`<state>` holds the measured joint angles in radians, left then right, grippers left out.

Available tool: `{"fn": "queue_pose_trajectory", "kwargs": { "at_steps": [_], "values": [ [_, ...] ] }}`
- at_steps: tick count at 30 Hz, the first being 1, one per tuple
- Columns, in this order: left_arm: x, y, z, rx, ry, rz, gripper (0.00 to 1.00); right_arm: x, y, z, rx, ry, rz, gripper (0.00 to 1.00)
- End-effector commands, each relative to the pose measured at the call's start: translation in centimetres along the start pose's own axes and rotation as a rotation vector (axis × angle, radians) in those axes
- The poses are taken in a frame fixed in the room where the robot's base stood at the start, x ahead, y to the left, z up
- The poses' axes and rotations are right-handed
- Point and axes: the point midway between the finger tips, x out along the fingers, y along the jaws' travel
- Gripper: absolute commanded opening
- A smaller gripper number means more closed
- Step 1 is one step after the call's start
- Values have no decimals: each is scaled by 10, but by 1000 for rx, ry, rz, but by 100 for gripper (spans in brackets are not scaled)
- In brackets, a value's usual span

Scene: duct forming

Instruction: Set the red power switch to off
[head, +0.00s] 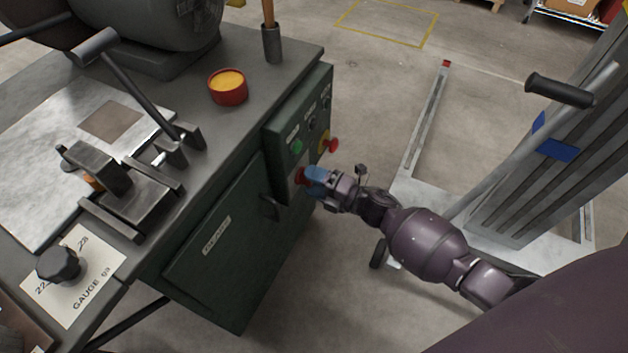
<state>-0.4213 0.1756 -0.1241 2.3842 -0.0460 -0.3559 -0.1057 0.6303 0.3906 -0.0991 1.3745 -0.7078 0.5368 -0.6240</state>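The red power switch (299,175) shows as a small red part low on the front of the green machine cabinet, partly hidden by my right gripper. My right gripper (312,181) has its blue fingertips right at the switch. I cannot tell whether the fingers are closed around it or only beside it. The switch's setting cannot be read here. My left gripper is not in view.
A control panel (284,123) above the switch carries a green button (297,147) and a red-and-yellow emergency button (331,142). A cabinet door (225,258) lies below. A grey lift with a black handle (559,90) stands at right. Open floor lies between.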

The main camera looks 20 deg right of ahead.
Motion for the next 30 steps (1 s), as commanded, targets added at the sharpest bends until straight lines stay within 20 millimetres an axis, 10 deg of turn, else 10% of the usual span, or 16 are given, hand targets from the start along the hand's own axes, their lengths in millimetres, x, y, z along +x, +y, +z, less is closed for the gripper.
{"fn": "queue_pose_trajectory", "kwargs": {
  "at_steps": [4, 16, 30],
  "values": [
    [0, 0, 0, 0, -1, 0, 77, 0, 0, 0, 1, 0, -1, 85],
    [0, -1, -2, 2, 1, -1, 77, -8, 0, 0, 2, 0, -1, 85],
    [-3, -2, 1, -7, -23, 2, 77, -86, 2, 0, 0, 0, 0, 85]
  ]
}}
